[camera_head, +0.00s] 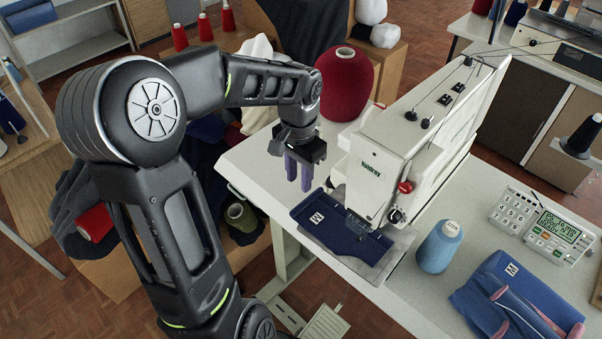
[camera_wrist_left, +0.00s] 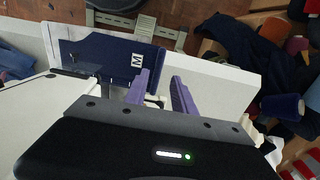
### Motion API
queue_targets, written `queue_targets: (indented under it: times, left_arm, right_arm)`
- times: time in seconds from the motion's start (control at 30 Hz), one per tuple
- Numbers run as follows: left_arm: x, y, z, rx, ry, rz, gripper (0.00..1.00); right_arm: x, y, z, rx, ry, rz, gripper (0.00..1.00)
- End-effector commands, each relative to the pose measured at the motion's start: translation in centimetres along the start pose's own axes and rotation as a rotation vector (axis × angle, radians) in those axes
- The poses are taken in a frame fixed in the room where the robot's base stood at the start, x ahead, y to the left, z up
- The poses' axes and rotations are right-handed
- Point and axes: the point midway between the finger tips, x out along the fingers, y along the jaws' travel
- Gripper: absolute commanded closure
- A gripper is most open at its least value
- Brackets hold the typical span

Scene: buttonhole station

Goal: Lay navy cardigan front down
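The navy cardigan front (camera_head: 345,230), a dark blue flat piece with a white size label, lies on the bed of the sewing machine (camera_head: 400,160). Its right part is beneath the needle head, which hides some of it. In the left wrist view the piece (camera_wrist_left: 105,55) lies flat beyond the fingers, its label near its right end. My left gripper (camera_head: 298,186) has purple fingers pointing down, just left of the machine and above the white table. My right gripper is not in view.
A light blue thread cone (camera_head: 440,247) stands right of the bed. A folded blue fabric (camera_head: 515,295) with pink-handled tools lies at the front right. A keypad device (camera_head: 540,225) is behind it. A large red cone (camera_head: 343,85) stands behind my gripper.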

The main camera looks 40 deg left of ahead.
Motion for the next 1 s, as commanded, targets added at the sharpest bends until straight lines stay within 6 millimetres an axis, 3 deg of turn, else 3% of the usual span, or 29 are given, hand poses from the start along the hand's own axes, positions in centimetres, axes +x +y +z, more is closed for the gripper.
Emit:
queue_targets:
  times: [0.5,1.0]
  left_arm:
    - [6.8,0.0,0.0,0.0,-0.001,0.001,0.69]
    - [6.9,0.1,0.0,0.003,-0.001,0.001,0.69]
  right_arm:
    - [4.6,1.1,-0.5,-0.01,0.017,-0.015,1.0]
    - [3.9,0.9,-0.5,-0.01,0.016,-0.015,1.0]
